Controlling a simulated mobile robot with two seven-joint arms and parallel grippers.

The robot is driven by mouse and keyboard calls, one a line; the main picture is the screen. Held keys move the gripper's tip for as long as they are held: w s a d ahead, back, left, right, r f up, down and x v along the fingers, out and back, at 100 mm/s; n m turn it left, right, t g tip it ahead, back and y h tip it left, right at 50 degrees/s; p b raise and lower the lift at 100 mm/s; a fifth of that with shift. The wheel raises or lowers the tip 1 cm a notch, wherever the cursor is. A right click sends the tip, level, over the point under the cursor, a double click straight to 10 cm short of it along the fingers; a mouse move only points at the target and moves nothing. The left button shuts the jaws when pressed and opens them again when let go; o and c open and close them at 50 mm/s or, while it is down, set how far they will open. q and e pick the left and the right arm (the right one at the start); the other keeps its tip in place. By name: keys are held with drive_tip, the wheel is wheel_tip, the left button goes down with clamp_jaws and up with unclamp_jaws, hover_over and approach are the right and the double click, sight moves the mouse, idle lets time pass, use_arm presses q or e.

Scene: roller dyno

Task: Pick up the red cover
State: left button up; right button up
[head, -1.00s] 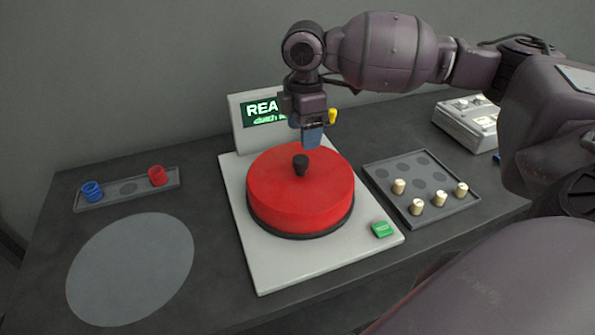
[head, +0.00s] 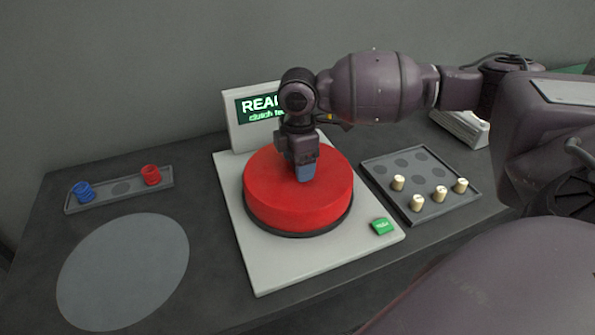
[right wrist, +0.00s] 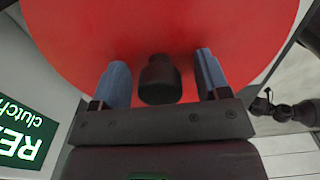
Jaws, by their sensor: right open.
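The red cover (head: 285,205) is a round red drum sitting on the pale base plate (head: 265,274) of the machine. My right gripper (head: 305,174) is over the middle of its top, pointing down, and hides its black knob in the head view. In the right wrist view, the black knob (right wrist: 160,79) stands between the two blue fingers of my right gripper (right wrist: 162,82). The fingers are open, with a gap on each side of the knob. The red cover (right wrist: 160,30) fills much of that view. My left gripper is not in view.
A green button (head: 382,226) is at the plate's front right corner. A tray (head: 420,165) with several cream pegs lies to the right. A small tray (head: 120,188) with a blue and a red ring is at left. A grey disc area (head: 123,270) at front left is bare.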

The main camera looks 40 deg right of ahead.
drive_tip(key=shift+c, duration=0.4)
drive_tip(key=c, duration=1.2)
drive_tip(key=shift+r, duration=0.1)
